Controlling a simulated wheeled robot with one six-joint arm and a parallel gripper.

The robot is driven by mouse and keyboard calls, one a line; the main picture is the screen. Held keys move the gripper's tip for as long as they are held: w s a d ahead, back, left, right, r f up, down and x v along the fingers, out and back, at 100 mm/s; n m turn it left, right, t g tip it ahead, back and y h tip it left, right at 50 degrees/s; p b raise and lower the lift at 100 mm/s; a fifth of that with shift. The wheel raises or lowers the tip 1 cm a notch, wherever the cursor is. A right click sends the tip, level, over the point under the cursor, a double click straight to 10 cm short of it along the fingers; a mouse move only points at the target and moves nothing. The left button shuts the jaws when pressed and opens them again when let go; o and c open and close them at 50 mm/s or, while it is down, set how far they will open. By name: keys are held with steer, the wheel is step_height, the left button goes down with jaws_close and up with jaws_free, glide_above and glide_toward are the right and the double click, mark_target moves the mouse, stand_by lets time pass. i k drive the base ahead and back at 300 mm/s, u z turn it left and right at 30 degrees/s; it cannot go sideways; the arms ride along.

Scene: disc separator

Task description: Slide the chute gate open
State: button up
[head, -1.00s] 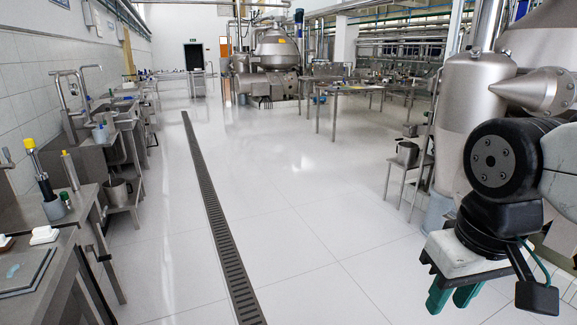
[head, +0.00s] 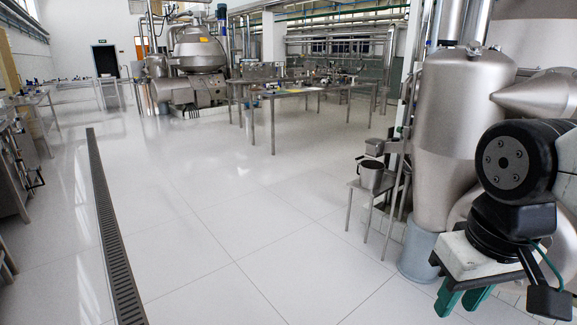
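I cannot make out a chute gate for certain. A small grey metal fitting (head: 376,147) juts out at right of centre, above a steel pot (head: 371,175) on a small stand, beside the large steel cyclone vessel (head: 452,125). It may be the chute, but it is too small to tell whether it has a gate or how that stands. My gripper (head: 463,301) hangs at the lower right, pointing down, with its two green fingers apart and nothing seen between them. It is well in front of the fitting and apart from it.
White tiled floor is clear ahead, with a dark drain grate (head: 108,225) along the left. Steel tables (head: 275,95) stand mid-room before a large separator (head: 198,50). The pot's stand (head: 352,205) and the vessel's grey base (head: 420,250) stand at right.

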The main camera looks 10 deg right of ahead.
mark_target(380, 145)
steer(key=z, duration=0.35)
steer(key=i, duration=2.5)
steer(key=z, duration=0.35)
steer(key=i, duration=1.05)
steer(key=z, duration=0.05)
